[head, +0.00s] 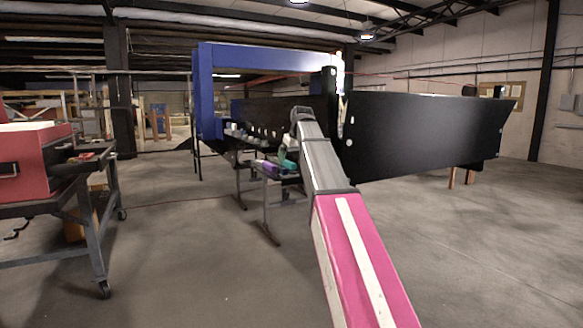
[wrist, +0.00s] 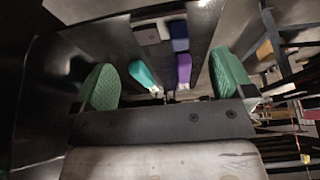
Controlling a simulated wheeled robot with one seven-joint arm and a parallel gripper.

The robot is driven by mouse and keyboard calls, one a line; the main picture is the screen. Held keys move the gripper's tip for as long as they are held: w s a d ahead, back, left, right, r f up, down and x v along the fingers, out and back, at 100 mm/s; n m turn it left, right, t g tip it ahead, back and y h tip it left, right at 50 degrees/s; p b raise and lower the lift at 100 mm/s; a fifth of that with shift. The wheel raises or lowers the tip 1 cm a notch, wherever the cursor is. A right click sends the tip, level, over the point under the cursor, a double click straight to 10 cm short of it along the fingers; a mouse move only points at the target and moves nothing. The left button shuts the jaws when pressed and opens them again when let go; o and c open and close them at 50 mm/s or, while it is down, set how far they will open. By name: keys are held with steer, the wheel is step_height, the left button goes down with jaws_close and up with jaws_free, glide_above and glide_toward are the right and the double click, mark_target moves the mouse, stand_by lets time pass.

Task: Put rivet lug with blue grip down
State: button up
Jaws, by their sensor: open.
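In the wrist view my gripper (wrist: 164,64) is open, with its two green textured fingers wide apart. Between the fingers lie a teal-gripped piece (wrist: 143,74) and a purple-gripped piece (wrist: 184,69), each with a small metallic end toward my gripper. Neither is visibly clamped. I cannot tell for sure which is the rivet lug with blue grip. In the head view my arm hides part of the conveyor end, where a purple piece (head: 269,168) shows.
The conveyor runs under a blue detector frame (head: 206,95), with several small pieces farther along it. A large black panel (head: 425,135) stands right of my arm. A wheeled cart with a red box (head: 38,160) is at left. The floor between cart and conveyor is clear.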

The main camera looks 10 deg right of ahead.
steer(key=v, duration=0.6)
